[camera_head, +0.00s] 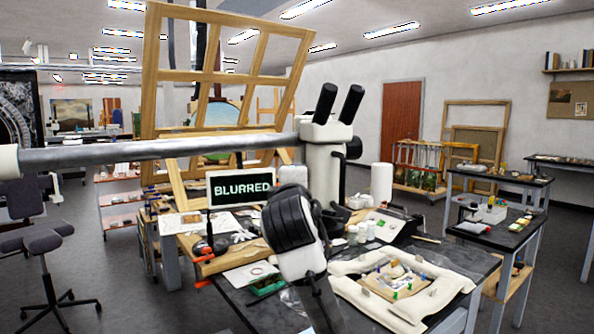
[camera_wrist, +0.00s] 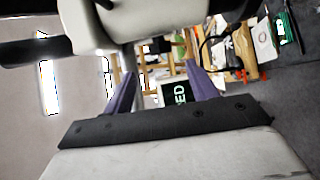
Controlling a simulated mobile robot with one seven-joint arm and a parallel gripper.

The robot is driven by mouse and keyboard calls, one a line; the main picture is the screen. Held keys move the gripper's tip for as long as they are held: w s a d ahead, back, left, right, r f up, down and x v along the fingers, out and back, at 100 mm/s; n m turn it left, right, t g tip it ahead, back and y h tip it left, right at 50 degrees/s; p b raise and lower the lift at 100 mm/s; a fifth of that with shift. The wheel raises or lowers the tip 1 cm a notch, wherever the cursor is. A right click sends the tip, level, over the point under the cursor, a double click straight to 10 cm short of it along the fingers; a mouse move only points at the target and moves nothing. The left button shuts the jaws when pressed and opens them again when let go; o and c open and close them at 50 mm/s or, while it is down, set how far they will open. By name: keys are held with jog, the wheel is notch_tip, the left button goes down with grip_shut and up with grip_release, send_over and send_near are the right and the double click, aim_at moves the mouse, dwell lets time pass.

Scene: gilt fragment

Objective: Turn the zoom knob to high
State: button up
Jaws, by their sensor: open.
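The white microscope head (camera_head: 326,155) hangs from a grey boom, with two black eyepieces at its top. A black round knob (camera_head: 353,147) sticks out from its right side; I cannot read any marking on it. A small screen (camera_head: 241,188) left of the microscope reads "BLURRED". In the wrist view, my gripper (camera_wrist: 158,72) is open, its two purple fingers apart with nothing gripped between them. A pale body with dark parts (camera_wrist: 120,22), apparently the microscope, fills the top, close to the fingers. In the head view my fingers are hidden behind my arm.
The horizontal boom (camera_head: 160,150) crosses the left side. A wooden easel frame (camera_head: 152,70) stands behind.

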jog(key=shift+w+d+p, duration=0.2)
jog(key=shift+w+p, duration=1.4)
jog(key=shift+w, duration=3.05)
jog(key=c, duration=1)
jog(key=f+m+t+b, duration=0.1)
jog(key=b, duration=0.3)
jog(key=shift+f+t, duration=0.1)
jog(key=shift+t, duration=0.3)
jog(key=t+b, duration=0.1)
jog(key=b, duration=0.1)
jog(key=m+t+h+b, duration=0.1)
jog(key=b, duration=0.2)
jog(key=m+t+b, duration=0.1)
jog(key=b, duration=0.1)
jog(key=shift+w+a+f+t+h+b, duration=0.15)
jog(key=shift+f+t+h+b, duration=0.2)
jog(key=shift+t+h, duration=0.05)
jog(key=m+t+h+b, duration=0.2)
jog(key=m+h+b, duration=0.1)
jog(key=b, duration=0.4)
jog(key=shift+w+r+m+t+h, duration=0.1)
jog(key=shift+m+t+h, duration=0.25)
jog(key=shift+m, duration=0.25)
jog(key=shift+r+m+t+h+b, duration=0.25)
jog(key=shift+m+h+b, duration=0.45)
jog(key=shift+b, duration=0.4)
